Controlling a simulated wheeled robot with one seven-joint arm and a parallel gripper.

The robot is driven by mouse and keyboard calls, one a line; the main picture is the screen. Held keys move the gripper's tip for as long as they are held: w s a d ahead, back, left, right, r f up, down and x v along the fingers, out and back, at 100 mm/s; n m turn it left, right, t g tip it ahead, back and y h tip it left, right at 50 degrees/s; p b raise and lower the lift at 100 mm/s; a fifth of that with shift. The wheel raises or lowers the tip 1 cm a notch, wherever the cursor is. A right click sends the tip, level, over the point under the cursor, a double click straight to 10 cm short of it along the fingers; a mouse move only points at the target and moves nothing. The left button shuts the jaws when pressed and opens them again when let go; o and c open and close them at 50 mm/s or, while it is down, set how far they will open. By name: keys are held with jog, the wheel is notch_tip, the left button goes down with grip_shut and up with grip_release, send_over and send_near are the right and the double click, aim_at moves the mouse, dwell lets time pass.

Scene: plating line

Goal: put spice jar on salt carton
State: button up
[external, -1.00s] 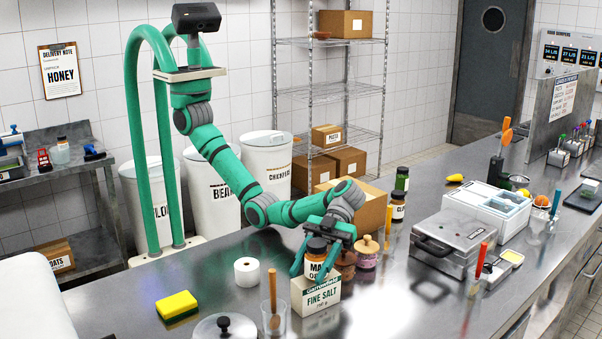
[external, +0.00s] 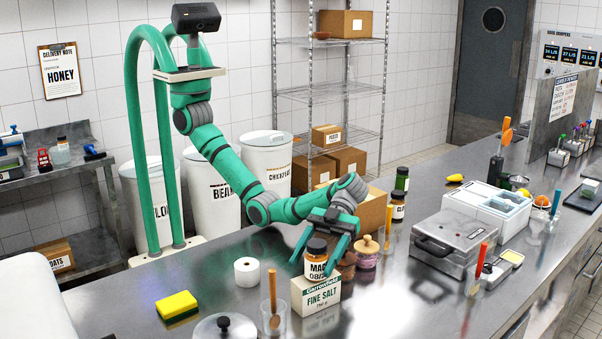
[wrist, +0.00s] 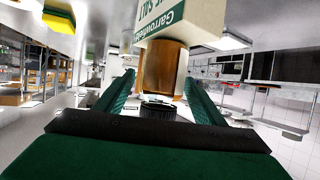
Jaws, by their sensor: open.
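The spice jar (external: 316,262), with a dark lid and a white label, stands upright on top of the salt carton (external: 318,297). The carton is white and green and reads "FINE SALT"; it stands on the steel counter. My gripper (external: 318,254) is open, with one green finger on each side of the jar and its palm above and behind it. In the wrist view the jar (wrist: 162,70) sits between the spread fingers (wrist: 155,85), with gaps beside it, and the salt carton (wrist: 185,20) is beyond it.
A white roll (external: 247,271), a glass with a wooden utensil (external: 274,318) and a yellow sponge (external: 177,306) are to the left.

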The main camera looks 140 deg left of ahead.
jog(key=v, duration=0.9)
jog(key=shift+a, duration=0.2)
jog(key=shift+d+r, duration=0.1)
jog(key=shift+r, duration=0.05)
